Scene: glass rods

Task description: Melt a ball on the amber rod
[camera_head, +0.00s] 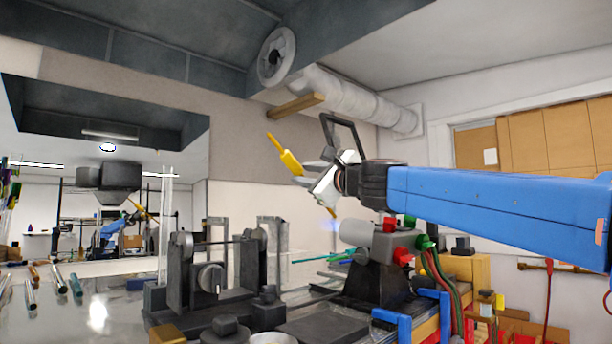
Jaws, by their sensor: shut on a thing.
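My gripper (308,177) is at the end of the blue arm, above and left of the torch. It is shut on the amber rod (291,162), which tilts from upper left to lower right. The rod's upper part shows thin, then thicker, and its middle is hidden by the gripper. A short amber end (333,212) shows below the gripper. The grey torch (364,233) stands on the bench with red and green knobs. A faint blue flame (328,225) glows at its left mouth, close to the rod's lower end. Whether they touch, or a ball has formed, I cannot tell.
A dark roller stand (212,275) is left of the torch. Several loose rods (31,297) lie at the bench's left. Clear upright rods (165,225) stand before a mirror (95,235). Blue brackets (392,320) and hoses (440,275) are near the torch.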

